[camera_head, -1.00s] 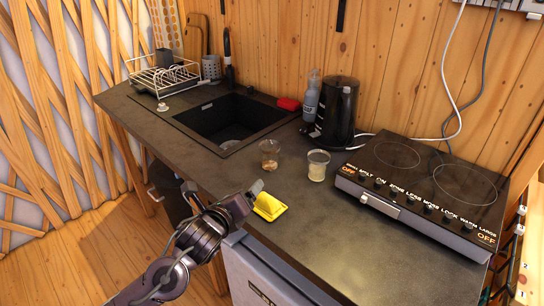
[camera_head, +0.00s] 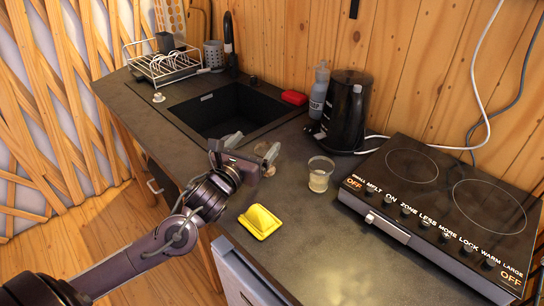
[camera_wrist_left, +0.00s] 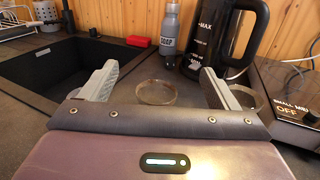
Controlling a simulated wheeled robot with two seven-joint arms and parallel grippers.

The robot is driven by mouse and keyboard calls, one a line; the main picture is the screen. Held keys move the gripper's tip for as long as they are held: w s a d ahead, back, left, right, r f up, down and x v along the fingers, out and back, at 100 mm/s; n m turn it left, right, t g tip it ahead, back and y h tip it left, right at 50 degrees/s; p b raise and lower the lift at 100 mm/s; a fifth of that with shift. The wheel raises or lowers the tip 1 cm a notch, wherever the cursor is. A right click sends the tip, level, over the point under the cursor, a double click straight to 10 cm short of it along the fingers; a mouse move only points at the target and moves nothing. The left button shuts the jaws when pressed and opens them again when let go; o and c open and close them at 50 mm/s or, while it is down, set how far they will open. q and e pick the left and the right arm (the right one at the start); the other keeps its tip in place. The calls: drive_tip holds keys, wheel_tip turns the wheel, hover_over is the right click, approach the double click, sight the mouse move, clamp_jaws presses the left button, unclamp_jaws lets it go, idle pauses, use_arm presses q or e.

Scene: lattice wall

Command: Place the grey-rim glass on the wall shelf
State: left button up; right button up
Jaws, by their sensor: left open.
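Two clear glasses stand on the dark counter. One glass (camera_head: 320,174) with pale contents stands left of the hob; the other glass (camera_head: 263,148) is mostly hidden behind my left gripper (camera_head: 255,146). I cannot tell surely which has the grey rim. In the left wrist view, one glass rim (camera_wrist_left: 157,92) shows between and beyond the open fingers of my left gripper (camera_wrist_left: 160,85). The other glass (camera_wrist_left: 246,98) is partly behind the right-hand finger. My left gripper is empty above the counter. No wall shelf shows. My right gripper is not in view.
A black kettle (camera_head: 346,112) and grey bottle (camera_head: 319,92) stand behind the glasses. The hob (camera_head: 440,200) is on the right, the sink (camera_head: 230,110) at the back left. A yellow wedge-shaped thing (camera_head: 259,221) lies near the front edge. Bare counter (camera_head: 325,240) lies in front.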

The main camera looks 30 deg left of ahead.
use_arm(q)
approach(266, 152)
drive_tip(key=shift+w+d+r+p, duration=0.15)
drive_tip(key=shift+w+d+r, duration=0.15)
drive_tip(key=shift+r, duration=0.3)
drive_tip(key=shift+w+d+r+p, duration=0.2)
drive_tip(key=shift+d+r, duration=0.1)
drive_tip(key=shift+r, duration=0.25)
drive_tip(key=shift+w, duration=0.35)
drive_tip(key=shift+w+f, duration=0.1)
drive_tip(key=shift+w, duration=1.05)
drive_tip(key=w+p, duration=0.1)
drive_tip(key=w, duration=0.2)
drive_tip(key=shift+w+a, duration=0.1)
drive_tip(key=shift+w, duration=0.35)
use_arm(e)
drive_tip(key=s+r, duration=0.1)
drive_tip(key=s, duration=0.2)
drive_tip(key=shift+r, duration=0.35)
use_arm(q)
drive_tip(key=shift+c, duration=0.4)
drive_tip(key=c, duration=1)
